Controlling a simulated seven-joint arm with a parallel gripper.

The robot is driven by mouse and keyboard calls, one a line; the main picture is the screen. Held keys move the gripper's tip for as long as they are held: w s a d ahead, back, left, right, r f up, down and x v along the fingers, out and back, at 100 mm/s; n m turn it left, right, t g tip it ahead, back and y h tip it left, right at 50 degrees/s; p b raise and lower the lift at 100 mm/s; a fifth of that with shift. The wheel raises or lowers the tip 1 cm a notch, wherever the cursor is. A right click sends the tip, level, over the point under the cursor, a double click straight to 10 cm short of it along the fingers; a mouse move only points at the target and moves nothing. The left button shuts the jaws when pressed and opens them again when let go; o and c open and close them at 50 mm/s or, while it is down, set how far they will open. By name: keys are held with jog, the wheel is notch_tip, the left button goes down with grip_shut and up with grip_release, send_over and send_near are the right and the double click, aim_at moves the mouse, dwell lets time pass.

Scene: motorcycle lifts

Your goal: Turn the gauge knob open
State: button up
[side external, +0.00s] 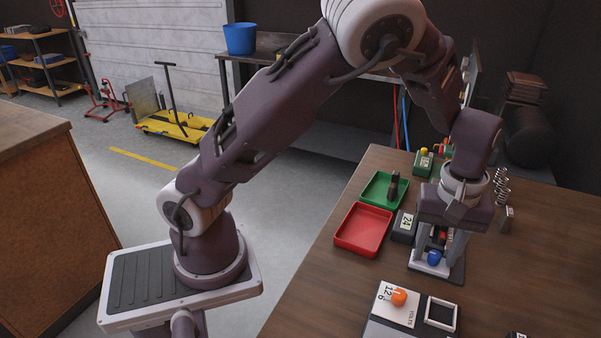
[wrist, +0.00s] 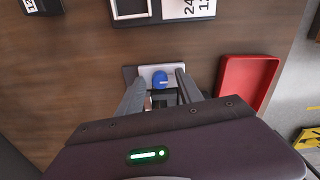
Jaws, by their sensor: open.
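A blue knob (side external: 434,257) sits on a small pale plate on a dark base on the wooden table. It also shows in the wrist view (wrist: 160,79). Which knob is the gauge knob is not labelled in view. My gripper (side external: 437,250) points down over the blue knob's fixture. In the wrist view my gripper (wrist: 160,77) is open, with one finger on either side of the blue knob; I cannot tell whether they touch it. The fixture behind the knob is partly hidden by my gripper. An orange knob (side external: 399,297) sits on a white panel marked 12, 6 and VOLTS.
A red tray (side external: 362,230) and a green tray (side external: 375,190) holding a dark upright piece lie left of my gripper. A block marked 24 (side external: 404,226) stands close beside it. Metal springs (side external: 501,187) stand to the right. The table's right front is mostly clear.

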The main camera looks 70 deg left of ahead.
aim_at(432, 253)
jog(key=m, duration=0.3)
jog(key=shift+m, duration=0.8)
jog(key=r, duration=0.8)
jog(key=shift+s+a, duration=0.15)
jog(key=shift+s, duration=0.15)
jog(key=s+a+r+m+t, duration=0.2)
jog(key=s+r, duration=0.1)
jog(key=s, duration=0.4)
jog(key=s+a+r+m+t, duration=0.1)
jog(key=s+a+r+m, duration=0.1)
jog(key=s, duration=0.6)
jog(key=s+a+r+m+t, duration=0.2)
jog(key=s+a+r, duration=0.1)
jog(key=s, duration=0.5)
jog(key=shift+r+t, duration=0.3)
jog(key=shift+r, duration=0.35)
